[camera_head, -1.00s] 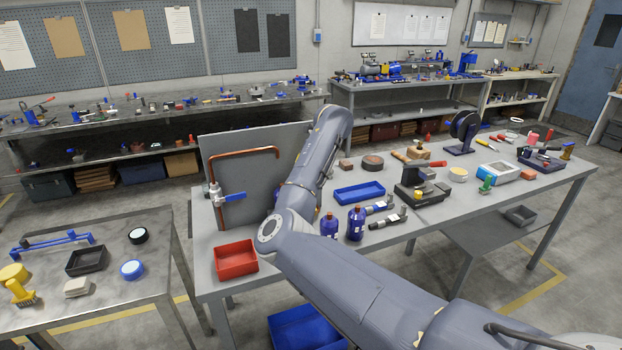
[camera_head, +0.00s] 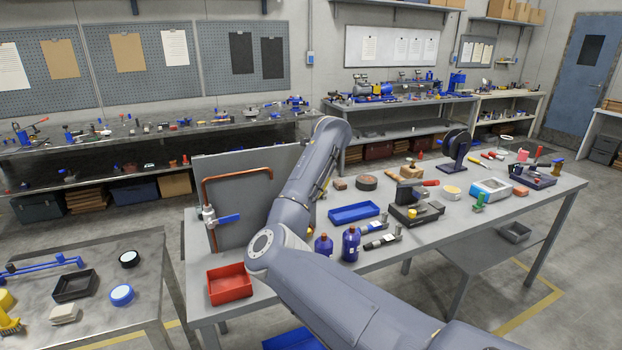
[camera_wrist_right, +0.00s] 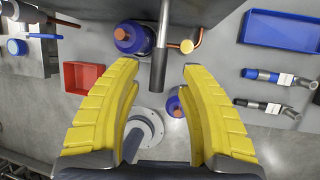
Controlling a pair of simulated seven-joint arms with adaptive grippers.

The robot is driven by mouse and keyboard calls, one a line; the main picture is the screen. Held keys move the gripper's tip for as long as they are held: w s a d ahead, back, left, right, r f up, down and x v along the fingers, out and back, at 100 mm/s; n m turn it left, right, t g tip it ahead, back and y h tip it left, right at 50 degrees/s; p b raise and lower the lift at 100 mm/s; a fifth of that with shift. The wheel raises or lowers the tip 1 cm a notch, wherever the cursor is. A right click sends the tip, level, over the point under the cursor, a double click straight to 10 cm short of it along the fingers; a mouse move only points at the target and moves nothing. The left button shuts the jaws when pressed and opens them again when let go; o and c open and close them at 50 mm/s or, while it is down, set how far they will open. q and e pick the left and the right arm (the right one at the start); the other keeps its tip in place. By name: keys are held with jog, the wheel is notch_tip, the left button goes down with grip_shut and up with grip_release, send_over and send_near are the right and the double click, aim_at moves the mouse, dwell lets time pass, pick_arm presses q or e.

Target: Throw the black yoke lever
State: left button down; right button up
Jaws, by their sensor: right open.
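The grey upright panel (camera_head: 238,168) stands at the left end of the bench, with a copper pipe and a blue-handled valve (camera_head: 228,218) on it. My right arm hides its right part in the head view, so the black yoke lever does not show there. In the right wrist view a dark grey bar (camera_wrist_right: 160,52), possibly that lever, points down between the fingertips of my right gripper (camera_wrist_right: 160,70). The yellow fingers are wide apart, on either side of the bar's lower end, with nothing gripped. Contact with the bar cannot be told. My left gripper is out of view.
A red tray (camera_head: 229,284) is at the bench's front left. Two blue bottles (camera_head: 350,244) stand beside my right arm, with a blue tray (camera_head: 354,213) behind. Tools crowd the bench's right half.

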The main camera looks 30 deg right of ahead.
jog(key=v, duration=0.8)
jog(key=shift+r, duration=0.25)
jog(key=shift+s, duration=0.15)
